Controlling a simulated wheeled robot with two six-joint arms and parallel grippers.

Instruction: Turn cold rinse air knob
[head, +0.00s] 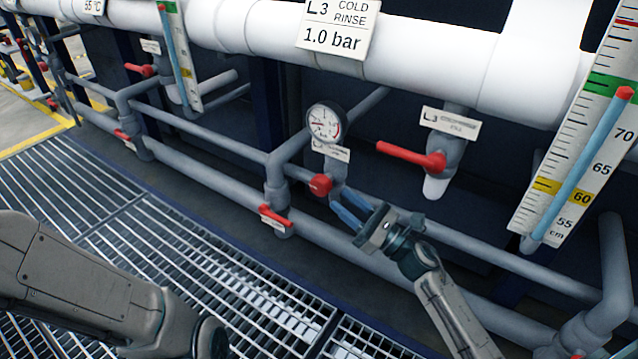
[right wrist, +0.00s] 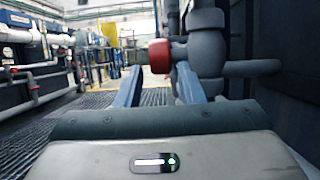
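The red round knob (head: 320,184) sits on the grey pipework below the pressure gauge (head: 326,122), under the sign reading L3 COLD RINSE 1.0 bar (head: 337,30). A small label (head: 330,151) hangs between gauge and knob; its text is too small to read. My right gripper (head: 341,209) is open just below and right of the knob, fingers pointing toward it. In the right wrist view the red knob (right wrist: 159,56) shows ahead between the two blue fingers (right wrist: 157,86), with no contact visible. My left arm shows at lower left, but its gripper is out of view.
A red lever valve (head: 412,155) sticks out to the right of the gauge. Another red handle (head: 275,216) is on the lower pipe at left. A level gauge (head: 580,130) stands at far right. Grey pipes run close behind the right gripper; metal grating (head: 190,235) covers the floor.

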